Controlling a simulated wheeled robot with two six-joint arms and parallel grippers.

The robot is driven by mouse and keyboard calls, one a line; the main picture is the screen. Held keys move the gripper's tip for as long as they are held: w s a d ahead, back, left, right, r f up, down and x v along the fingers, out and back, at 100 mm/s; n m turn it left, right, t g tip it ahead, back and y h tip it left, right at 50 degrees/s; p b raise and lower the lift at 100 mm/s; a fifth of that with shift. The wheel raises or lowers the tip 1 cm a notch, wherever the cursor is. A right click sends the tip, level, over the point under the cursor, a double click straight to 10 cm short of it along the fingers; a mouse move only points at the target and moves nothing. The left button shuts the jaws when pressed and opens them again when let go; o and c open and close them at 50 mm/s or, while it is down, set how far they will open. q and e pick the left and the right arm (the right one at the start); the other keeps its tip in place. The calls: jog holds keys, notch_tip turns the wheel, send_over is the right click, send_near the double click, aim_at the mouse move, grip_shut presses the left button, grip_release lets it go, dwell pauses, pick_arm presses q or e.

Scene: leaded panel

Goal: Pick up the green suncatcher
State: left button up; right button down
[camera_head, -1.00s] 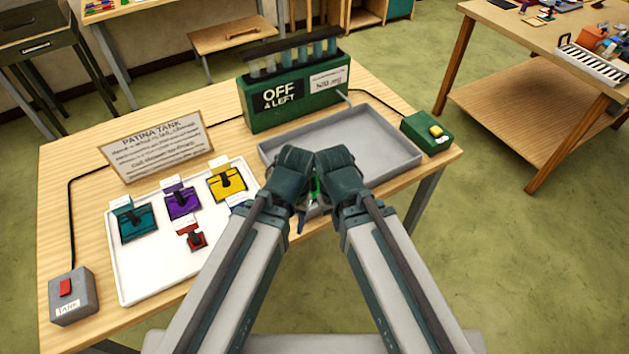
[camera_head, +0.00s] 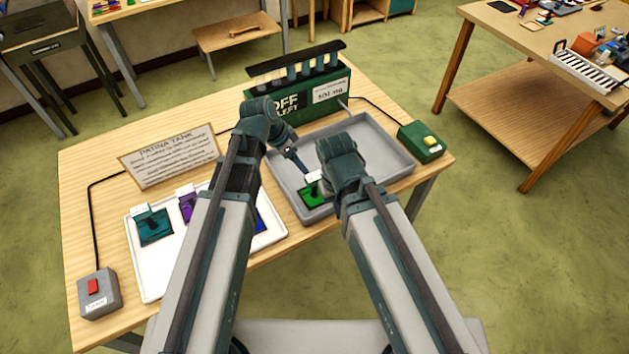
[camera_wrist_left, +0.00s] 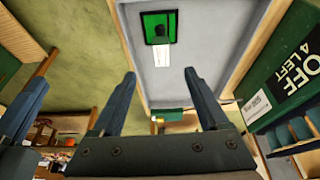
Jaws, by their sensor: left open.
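The green suncatcher (camera_head: 314,196), a dark-framed green square with a white tag, is at the front left corner of the grey tray (camera_head: 399,170). The left wrist view shows the green suncatcher (camera_wrist_left: 158,28) flat on the grey surface, beyond my fingertips. My left gripper (camera_head: 296,158) is open and empty, behind and left of the suncatcher and apart from it; its two fingers also show in the left wrist view (camera_wrist_left: 160,75). My right gripper (camera_head: 338,165) is just right of the suncatcher. Its fingers are hidden behind its own hand, and I cannot tell whether it touches the suncatcher.
A white tray (camera_head: 148,282) at left holds teal (camera_head: 154,228), purple (camera_head: 187,207) and blue (camera_head: 262,223) pieces, partly behind my left arm. A green rack (camera_head: 330,92) stands behind the grey tray. A green button box (camera_head: 421,142) and grey switch box (camera_head: 98,293) flank them.

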pick_arm(q)
jog(key=b, duration=0.8)
send_near(314, 176)
jog(key=x, duration=0.4)
jog(key=shift+a+f, duration=0.3)
jog(key=shift+f, duration=0.1)
jog(key=shift+d+f, duration=0.25)
jog(key=shift+f, duration=0.05)
jog(key=b+x, duration=0.4)
jog(key=x, duration=0.1)
jog(key=shift+w+d+b, duration=0.15)
jog(key=shift+d+b, duration=0.15)
jog(key=shift+b, duration=0.1)
jog(key=shift+r, duration=0.1)
grip_shut()
